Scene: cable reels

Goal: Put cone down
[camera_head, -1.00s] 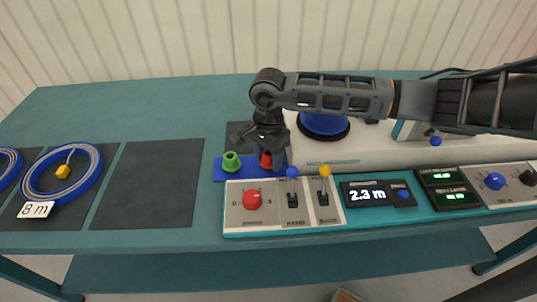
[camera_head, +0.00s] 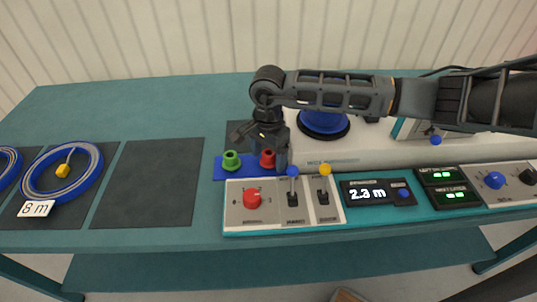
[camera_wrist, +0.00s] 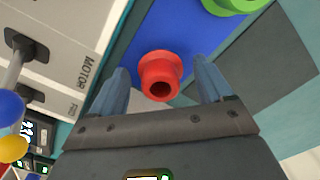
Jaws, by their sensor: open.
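The red cone (camera_head: 267,158) stands upright on the blue mat (camera_head: 221,175), to the right of the green cone (camera_head: 231,161). In the wrist view the red cone (camera_wrist: 160,76) sits between the two spread fingers of my gripper (camera_wrist: 162,85), with a gap on each side. My gripper (camera_head: 271,150) is open just above and behind the red cone, and its fingers are partly hidden in the head view. The green cone (camera_wrist: 232,4) is cut off at the top edge of the wrist view.
A control panel with a red knob (camera_head: 252,199) and levers with blue (camera_head: 292,171) and yellow (camera_head: 325,169) balls lies close in front. A blue cable coil (camera_head: 62,172) lies at the left. A dark mat (camera_head: 148,183) in between is bare.

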